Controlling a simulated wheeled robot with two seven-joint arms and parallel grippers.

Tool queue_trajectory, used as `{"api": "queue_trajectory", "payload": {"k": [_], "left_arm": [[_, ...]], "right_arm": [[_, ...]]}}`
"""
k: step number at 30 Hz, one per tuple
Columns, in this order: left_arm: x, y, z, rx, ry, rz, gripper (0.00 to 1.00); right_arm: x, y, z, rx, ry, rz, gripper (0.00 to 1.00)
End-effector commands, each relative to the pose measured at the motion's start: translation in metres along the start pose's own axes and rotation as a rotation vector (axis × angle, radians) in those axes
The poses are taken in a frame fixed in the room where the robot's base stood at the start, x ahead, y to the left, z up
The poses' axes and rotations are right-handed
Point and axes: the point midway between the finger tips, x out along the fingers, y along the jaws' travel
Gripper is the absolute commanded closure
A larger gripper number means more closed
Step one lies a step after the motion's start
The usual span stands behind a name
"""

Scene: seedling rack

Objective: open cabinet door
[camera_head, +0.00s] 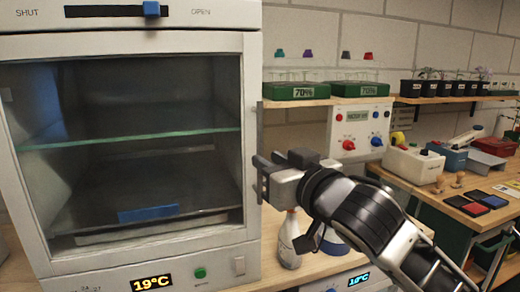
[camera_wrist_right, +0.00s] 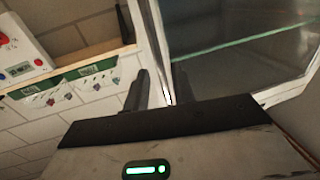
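The white cabinet (camera_head: 130,17) stands at the left in the head view. Its glass-fronted door (camera_head: 251,90) looks shut, with a slim dark upright handle (camera_head: 259,122) at its right edge. My right gripper (camera_head: 259,178) is at this edge, by the lower part of the handle. In the right wrist view its two dark fingers (camera_wrist_right: 158,88) stand apart, with the pale door frame (camera_wrist_right: 154,45) seen between and beyond them. I cannot tell whether they touch the handle. My left gripper is not in view.
A blue slider knob (camera_head: 151,8) sits towards the OPEN end of its track. A white spray bottle (camera_head: 288,240) stands below my right gripper. A shelf (camera_head: 290,103) with racks, a control box (camera_head: 358,130) and a wooden bench (camera_head: 425,190) lie to the right.

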Motion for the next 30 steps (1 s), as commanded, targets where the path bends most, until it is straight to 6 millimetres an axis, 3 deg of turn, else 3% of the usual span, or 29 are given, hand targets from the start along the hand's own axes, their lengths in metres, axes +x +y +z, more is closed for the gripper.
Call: {"api": "queue_trajectory", "payload": {"k": [3,9,19,20,22,23,30], "left_arm": [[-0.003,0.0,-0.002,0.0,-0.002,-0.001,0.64],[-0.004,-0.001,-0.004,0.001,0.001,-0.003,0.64],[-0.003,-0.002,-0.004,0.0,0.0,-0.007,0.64],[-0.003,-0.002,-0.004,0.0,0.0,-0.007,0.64],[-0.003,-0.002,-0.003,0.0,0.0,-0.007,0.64],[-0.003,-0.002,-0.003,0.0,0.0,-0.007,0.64],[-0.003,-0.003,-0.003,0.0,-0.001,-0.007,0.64]], "right_arm": [[0.021,0.0,-0.002,0.0,-0.001,0.0,0.75],[0.04,0.0,-0.001,0.0,0.0,0.0,0.75],[0.044,0.0,0.0,0.0,0.0,0.0,0.75],[0.044,0.0,0.0,0.0,0.0,0.0,0.77],[0.043,0.0,0.0,0.0,0.0,0.0,0.97],[0.043,0.0,0.0,0.0,0.0,0.0,1.0],[0.043,0.0,0.0,0.001,0.0,0.004,1.0]]}}
